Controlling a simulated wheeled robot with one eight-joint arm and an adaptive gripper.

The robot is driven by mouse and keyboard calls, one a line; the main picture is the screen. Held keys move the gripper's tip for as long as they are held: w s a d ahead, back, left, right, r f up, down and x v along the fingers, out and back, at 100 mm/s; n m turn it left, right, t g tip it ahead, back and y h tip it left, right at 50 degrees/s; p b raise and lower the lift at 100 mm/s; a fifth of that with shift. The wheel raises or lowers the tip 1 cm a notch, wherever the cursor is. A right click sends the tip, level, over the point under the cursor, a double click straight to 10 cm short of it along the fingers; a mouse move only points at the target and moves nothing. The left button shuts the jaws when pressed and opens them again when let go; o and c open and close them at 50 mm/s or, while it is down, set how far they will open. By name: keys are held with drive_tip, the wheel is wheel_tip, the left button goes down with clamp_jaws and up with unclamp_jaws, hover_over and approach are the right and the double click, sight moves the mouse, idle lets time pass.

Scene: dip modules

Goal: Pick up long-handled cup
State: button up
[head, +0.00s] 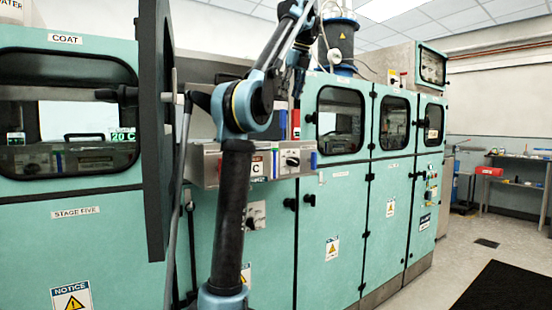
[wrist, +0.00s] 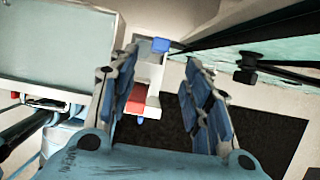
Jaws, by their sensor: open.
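I cannot make out a long-handled cup with certainty in either view. A thin grey rod (head: 180,190) stands nearly upright left of my arm in the head view; I cannot tell whether it belongs to a cup. My gripper (wrist: 165,65) is open in the wrist view, with its two blue-padded fingers spread apart and nothing held between them. In the head view my arm rises in front of the machine and its far end is high up, too cluttered to read clearly.
Teal machine cabinets (head: 335,215) with windowed doors fill the front. An open dark door panel (head: 155,130) juts out left of my arm. A control box (head: 210,165) sits behind the arm. A black mat (head: 500,292) lies on open floor at right.

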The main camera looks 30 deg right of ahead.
hover_over(283, 128)
drive_tip(key=f, duration=0.5)
drive_tip(key=d+f, duration=0.1)
drive_tip(key=f, duration=0.1)
drive_tip(key=shift+s+f, duration=0.2)
drive_tip(key=shift+f, duration=0.15)
drive_tip(key=shift+s+x, duration=0.15)
drive_tip(key=shift+x, duration=1.3)
drive_tip(key=shift+s+x, duration=0.15)
drive_tip(key=shift+x, duration=1.3)
drive_tip(key=shift+a+f, duration=0.1)
drive_tip(key=shift+f, duration=0.05)
drive_tip(key=c, duration=1)
